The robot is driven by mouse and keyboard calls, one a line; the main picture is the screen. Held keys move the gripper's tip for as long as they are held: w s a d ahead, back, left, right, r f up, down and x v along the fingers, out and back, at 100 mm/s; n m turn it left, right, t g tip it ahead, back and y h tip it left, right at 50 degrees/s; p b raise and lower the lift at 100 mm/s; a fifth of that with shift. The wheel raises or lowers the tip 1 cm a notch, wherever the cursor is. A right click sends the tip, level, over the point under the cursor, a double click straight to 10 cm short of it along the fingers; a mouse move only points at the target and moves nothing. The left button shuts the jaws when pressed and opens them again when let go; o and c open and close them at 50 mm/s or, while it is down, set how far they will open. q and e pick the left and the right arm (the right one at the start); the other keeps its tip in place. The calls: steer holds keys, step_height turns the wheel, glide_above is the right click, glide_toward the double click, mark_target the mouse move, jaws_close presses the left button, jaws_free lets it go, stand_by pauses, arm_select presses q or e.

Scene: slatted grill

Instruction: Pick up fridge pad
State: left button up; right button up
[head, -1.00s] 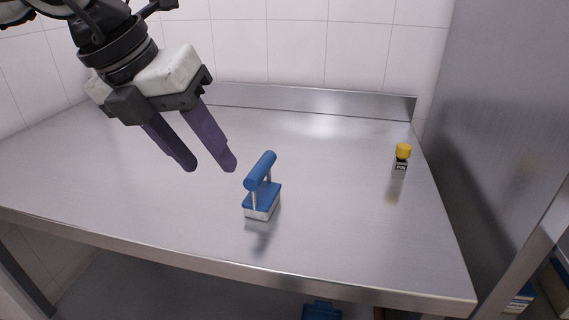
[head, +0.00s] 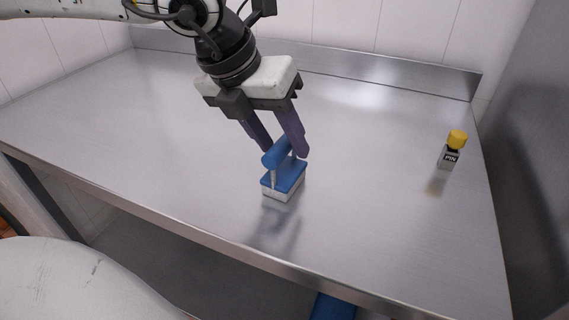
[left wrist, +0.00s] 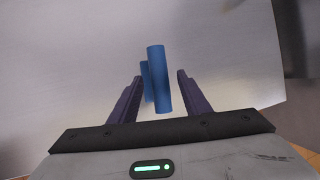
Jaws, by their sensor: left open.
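The fridge pad (head: 284,179) stands upright on the steel table. It has a white base, a blue top plate and a blue bar handle on metal posts. My left gripper (head: 286,152) is open and points down at the handle, with a finger on each side of it. In the left wrist view the blue handle (left wrist: 158,80) lies between the two open purple fingers (left wrist: 152,98), with gaps showing on both sides. Part of the handle is hidden behind a finger in the head view. My right gripper is not in view.
The steel table (head: 150,130) is mostly clear around the pad. A small block with a yellow top (head: 453,148) stands near its right edge. A raised steel ledge runs along the back, and a steel panel (head: 535,180) rises at the right.

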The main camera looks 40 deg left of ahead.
arm_select(q)
steer(key=shift+x, duration=0.85)
jaws_close()
steer(key=shift+r, duration=0.15)
step_height(320, 180, up, 10)
steer(key=shift+f+p, duration=0.1)
steer(key=shift+p, duration=0.2)
